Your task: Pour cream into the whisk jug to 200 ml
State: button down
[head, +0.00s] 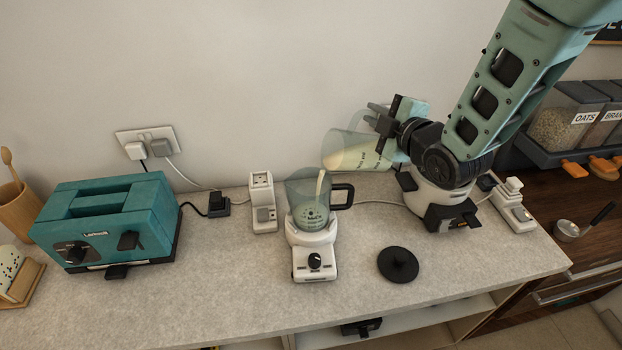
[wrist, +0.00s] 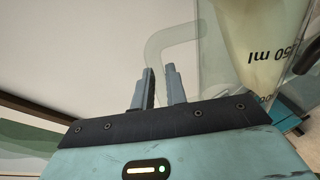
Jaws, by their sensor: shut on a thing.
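The whisk jug (head: 302,190), clear with a black handle at right, stands upright on a white base with a dial (head: 314,262). The clear cream jug (head: 352,150) is tipped left, above and right of it, with pale cream inside. It also shows close up in the wrist view (wrist: 262,45), with partial ml marks. A pale streak (head: 320,186) runs from near its lip down into the whisk jug and looks like pouring cream. My gripper (wrist: 163,80) is shut on the cream jug's handle (wrist: 185,42). The level in the whisk jug is unreadable.
A black round lid (head: 398,264) lies on the counter (head: 225,290) at front right. A white appliance (head: 440,205) stands under my arm. A teal toaster (head: 105,225) is at left, a white socket block (head: 263,203) behind. The front middle counter is clear.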

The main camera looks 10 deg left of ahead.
aim_at(363, 111)
jog(key=shift+a+r+p, duration=0.2)
jog(key=shift+r+p, duration=0.1)
jog(key=shift+s+a+r+n+h, duration=0.1)
jog(key=shift+s+a+r+n, duration=0.15)
jog(key=shift+a, duration=0.2)
jog(key=shift+s+a+r+n+h, duration=0.1)
jog(key=shift+s+a+r+n, duration=0.15)
jog(key=shift+a, duration=0.25)
jog(key=shift+s+a+r+n+h, duration=0.15)
jog(key=shift+s+a+n, duration=0.15)
jog(key=shift+a, duration=0.15)
dwell(1.2)
